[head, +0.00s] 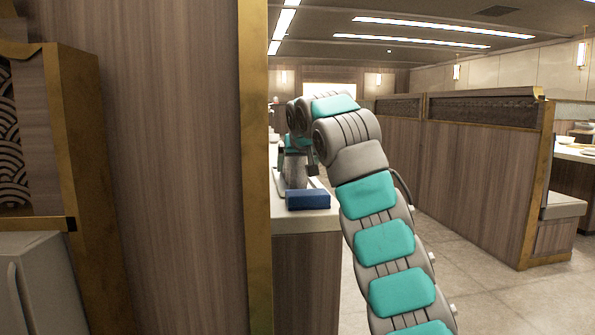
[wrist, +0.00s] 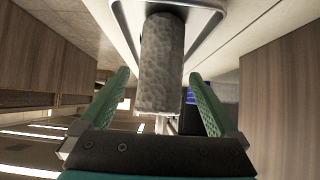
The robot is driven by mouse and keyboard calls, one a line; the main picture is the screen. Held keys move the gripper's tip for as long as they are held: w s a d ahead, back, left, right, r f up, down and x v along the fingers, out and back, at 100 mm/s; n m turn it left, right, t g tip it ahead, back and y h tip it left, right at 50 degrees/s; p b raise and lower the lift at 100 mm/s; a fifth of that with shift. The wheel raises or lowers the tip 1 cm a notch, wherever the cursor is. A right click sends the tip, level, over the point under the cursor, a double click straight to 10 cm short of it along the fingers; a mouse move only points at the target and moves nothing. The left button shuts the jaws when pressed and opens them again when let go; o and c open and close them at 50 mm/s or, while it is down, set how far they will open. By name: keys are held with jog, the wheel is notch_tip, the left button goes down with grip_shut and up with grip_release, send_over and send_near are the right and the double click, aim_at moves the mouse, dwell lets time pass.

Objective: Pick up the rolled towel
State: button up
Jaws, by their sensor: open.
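The rolled towel (wrist: 162,62) is a grey, bumpy cylinder in the upper middle of the wrist view. It lies over a pale tray (wrist: 213,12) with a silvery rim. My gripper (wrist: 159,73) is open, with one green finger on each side of the towel's near end. Gaps show between the fingers and the towel. In the head view my gripper (head: 294,145) is over the counter, partly hidden by my arm. A grey shape (head: 295,170) shows below it there; I cannot tell whether it is the towel.
A blue box (head: 307,199) sits at the near end of the white counter (head: 305,222). A wooden partition (head: 165,150) stands close on the left. Another partition (head: 470,170) stands on the right, with open tiled floor (head: 480,290) before it.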

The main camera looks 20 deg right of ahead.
jog(key=shift+x, duration=1)
jog(key=shift+c, duration=0.3)
jog(key=c, duration=1.4)
jog(key=shift+r, duration=0.2)
